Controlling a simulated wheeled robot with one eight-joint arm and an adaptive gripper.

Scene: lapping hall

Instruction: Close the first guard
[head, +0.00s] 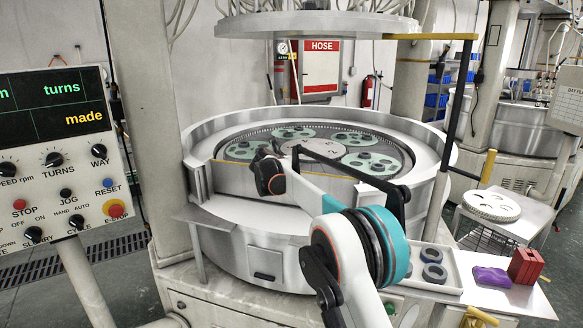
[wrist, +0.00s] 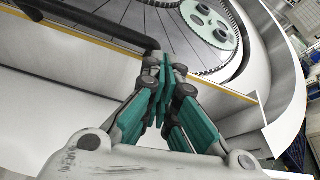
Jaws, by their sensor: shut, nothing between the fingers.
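A pale metal panel with a yellow top edge (head: 235,177), likely the guard, runs across the front of the round lapping machine (head: 225,140). In the wrist view the panel (wrist: 75,75) crosses the picture below its yellow edge. A dark bar (head: 345,166) runs above this edge; in the wrist view the bar (wrist: 85,20) ends beside my fingers. My gripper (head: 264,152) is small and partly hidden in the head view. In the wrist view my gripper (wrist: 163,72) is shut and empty, close to the panel's edge; contact cannot be told.
A control panel (head: 75,150) stands at left. At right, a dark upright post (head: 460,100) meets a yellow bar (head: 430,37). A side table holds a tray of dark rings (head: 450,284), a purple cloth (head: 491,279) and a red block (head: 525,266). Patterned discs (wrist: 210,22) lie inside the machine.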

